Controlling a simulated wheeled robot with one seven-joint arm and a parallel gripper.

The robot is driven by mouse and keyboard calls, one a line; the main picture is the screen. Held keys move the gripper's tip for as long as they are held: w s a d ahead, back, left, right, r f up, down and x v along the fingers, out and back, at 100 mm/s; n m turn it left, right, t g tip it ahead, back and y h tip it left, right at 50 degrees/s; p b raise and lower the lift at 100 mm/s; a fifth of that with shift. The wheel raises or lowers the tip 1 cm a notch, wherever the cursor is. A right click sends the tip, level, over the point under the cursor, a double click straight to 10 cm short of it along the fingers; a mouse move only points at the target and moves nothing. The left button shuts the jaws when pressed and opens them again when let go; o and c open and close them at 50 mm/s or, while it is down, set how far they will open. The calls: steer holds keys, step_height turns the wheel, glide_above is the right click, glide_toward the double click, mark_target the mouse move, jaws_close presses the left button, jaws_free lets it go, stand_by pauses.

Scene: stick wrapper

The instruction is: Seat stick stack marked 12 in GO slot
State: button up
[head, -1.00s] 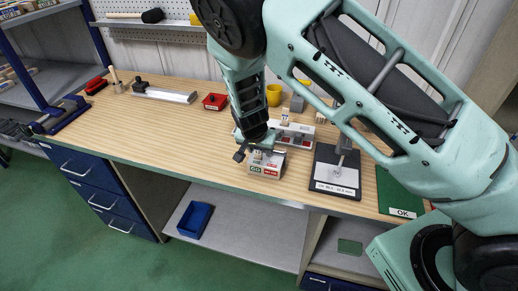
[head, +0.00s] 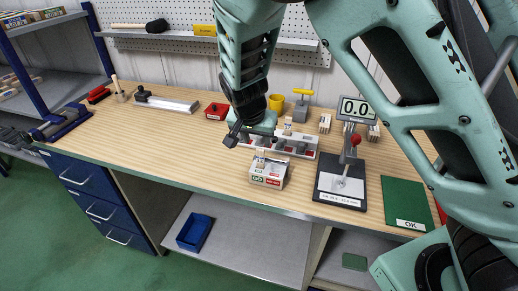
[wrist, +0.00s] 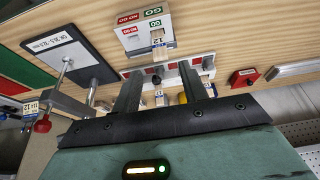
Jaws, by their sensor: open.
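The white gauge block (head: 266,174) with green GO and red NO GO labels stands near the front of the bench. It shows upside down in the wrist view (wrist: 133,40). A pale wooden stick stack marked 12 (wrist: 158,39) sits at its GO side, low between the block's walls. How deep it sits I cannot tell. My gripper (wrist: 160,72) is open, with nothing seen between its fingers. In the head view my gripper (head: 247,136) is behind and above the block, apart from the stack, near the grey rack.
The grey rack (head: 303,152) with red parts lies behind the block. A gauge stand (head: 325,195) reading 0.0 and a green OK mat (head: 400,200) are to the right. Wooden stacks (head: 325,123) and a yellow cup (head: 276,102) stand behind. The bench's left front is clear.

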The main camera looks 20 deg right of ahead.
steer(key=s+a+r+n+g+y, duration=0.1)
steer(key=s+r+n, duration=0.2)
steer(key=s, duration=0.7)
steer(key=s+a+r+n+g+y, duration=0.1)
steer(key=s+r+n, duration=0.2)
steer(key=s+n, duration=0.4)
steer(key=s+a+r+n+g+y, duration=0.1)
steer(key=s+n, duration=0.4)
steer(key=s, duration=0.8)
step_height(320, 180, up, 2)
steer(key=shift+s+a+g, duration=0.3)
steer(key=shift+a, duration=0.25)
step_height(320, 180, down, 4)
steer(key=b, duration=0.4)
steer(key=shift+f, duration=0.25)
